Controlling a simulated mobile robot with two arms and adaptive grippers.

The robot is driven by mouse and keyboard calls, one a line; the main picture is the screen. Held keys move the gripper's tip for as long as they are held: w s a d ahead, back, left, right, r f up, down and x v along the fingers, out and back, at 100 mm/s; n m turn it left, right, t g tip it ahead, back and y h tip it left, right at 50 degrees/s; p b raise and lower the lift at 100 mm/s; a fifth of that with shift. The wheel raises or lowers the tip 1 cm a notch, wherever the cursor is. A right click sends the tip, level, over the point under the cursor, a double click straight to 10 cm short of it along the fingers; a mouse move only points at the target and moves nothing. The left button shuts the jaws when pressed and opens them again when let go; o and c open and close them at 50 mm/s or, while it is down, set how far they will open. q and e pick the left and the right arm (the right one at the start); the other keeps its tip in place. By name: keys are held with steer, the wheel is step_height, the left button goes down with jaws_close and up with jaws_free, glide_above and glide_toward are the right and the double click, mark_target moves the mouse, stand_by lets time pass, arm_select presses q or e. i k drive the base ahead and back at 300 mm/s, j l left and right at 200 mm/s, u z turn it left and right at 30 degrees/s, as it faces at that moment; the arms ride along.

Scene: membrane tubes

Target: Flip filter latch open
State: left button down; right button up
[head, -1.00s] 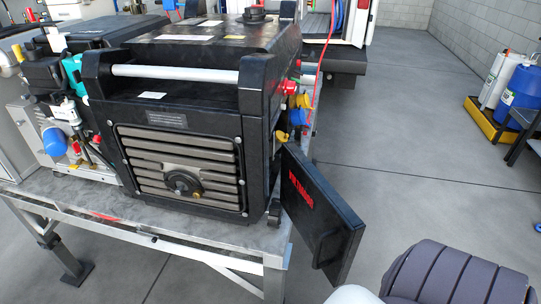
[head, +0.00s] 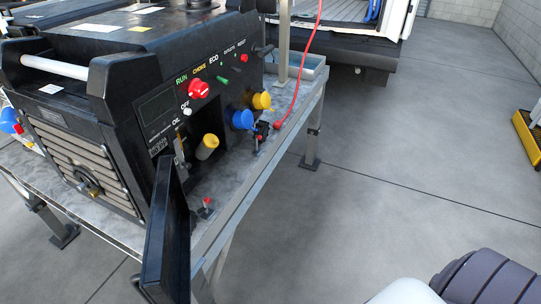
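A black generator (head: 118,92) stands on a metal table. Its control side now faces me, with a red knob (head: 199,89) and blue (head: 240,119) and yellow (head: 262,101) round caps. A black door panel (head: 167,235) stands open at the near corner, seen nearly edge-on. Behind it is a dark opening with a yellow cylindrical part (head: 207,147) inside. A small red-tipped lever (head: 207,203) stands on the table top below the opening. I cannot tell which part is the filter latch; the door hides some of the opening. Neither gripper is in view.
The grey table (head: 235,205) has a narrow bare strip along its right edge. The floor (head: 400,160) to the right is open. A white vehicle (head: 345,20) is behind.

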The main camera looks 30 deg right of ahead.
mark_target(176, 143)
steer(key=k+l, duration=0.1)
steer(key=l, duration=0.4)
steer(key=k+l, duration=0.1)
steer(key=l, duration=0.4)
steer(key=k+l, duration=0.1)
steer(key=l, duration=0.45)
